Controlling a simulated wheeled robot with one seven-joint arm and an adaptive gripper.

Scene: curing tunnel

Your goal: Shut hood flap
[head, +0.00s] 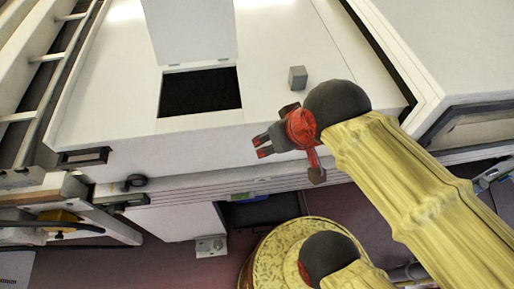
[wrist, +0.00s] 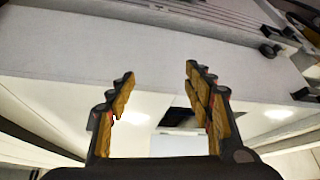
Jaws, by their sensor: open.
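The hood flap (head: 190,30) is a pale panel, raised at the far edge of a dark rectangular opening (head: 200,92) in the white hood top (head: 110,95). The flap's upper end runs out of the head view. My gripper (head: 262,146) is open and empty, to the right of and nearer than the opening, by the hood's front edge. It appears apart from the flap. In the wrist view the two fingers (wrist: 157,88) are spread, and part of the dark opening (wrist: 180,118) shows between them.
A small grey block (head: 297,77) sits on the hood top, right of the opening. A ladder-like rail (head: 45,90) runs along the left. A larger white housing (head: 440,50) rises at the right. The hood top left of the opening is clear.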

